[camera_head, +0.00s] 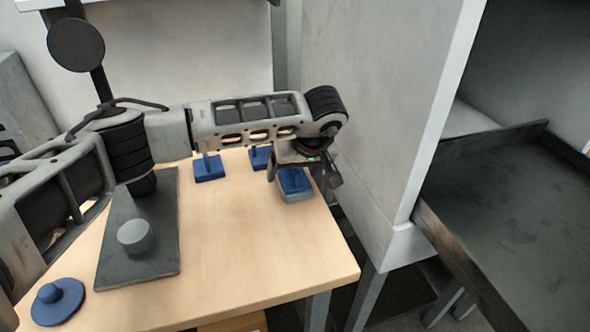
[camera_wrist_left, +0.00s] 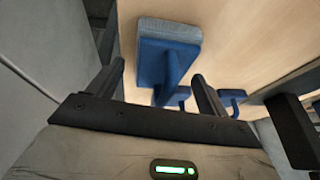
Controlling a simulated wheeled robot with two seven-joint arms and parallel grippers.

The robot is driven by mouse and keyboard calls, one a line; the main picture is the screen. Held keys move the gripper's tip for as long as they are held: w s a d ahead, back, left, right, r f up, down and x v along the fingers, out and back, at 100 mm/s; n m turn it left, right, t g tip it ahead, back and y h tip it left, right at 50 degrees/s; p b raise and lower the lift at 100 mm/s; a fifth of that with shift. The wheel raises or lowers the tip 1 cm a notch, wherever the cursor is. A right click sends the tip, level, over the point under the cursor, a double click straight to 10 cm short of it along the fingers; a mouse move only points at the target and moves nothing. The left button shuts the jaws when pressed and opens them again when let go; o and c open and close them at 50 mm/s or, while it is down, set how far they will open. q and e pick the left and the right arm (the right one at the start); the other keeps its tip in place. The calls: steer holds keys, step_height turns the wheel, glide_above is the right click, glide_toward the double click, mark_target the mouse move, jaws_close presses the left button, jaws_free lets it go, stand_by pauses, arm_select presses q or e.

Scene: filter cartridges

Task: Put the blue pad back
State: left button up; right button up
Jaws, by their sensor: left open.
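A blue pad (camera_head: 294,181) with an upright blue grip and a light grey layer along its edge lies near the table's far right edge. My left gripper (camera_head: 303,177) is open directly over it. In the left wrist view the pad (camera_wrist_left: 168,45) shows with its grip between the two open fingers (camera_wrist_left: 159,76), which do not visibly close on it. Two more blue pads with upright grips, one to the left (camera_head: 209,169) and one farther back (camera_head: 260,158), lie on the table; the second is partly hidden by my arm. My right gripper is not in view.
The wooden table (camera_head: 236,250) is clear in front. A dark plate (camera_head: 156,262) with a grey disc (camera_head: 133,236) lies left, and a round blue knobbed piece (camera_head: 58,302) at front left. A grey cabinet (camera_head: 372,120) and dark tray (camera_head: 510,220) stand right.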

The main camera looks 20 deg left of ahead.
arm_select(q)
steer(key=b+v, duration=0.1)
steer(key=v, duration=1.1)
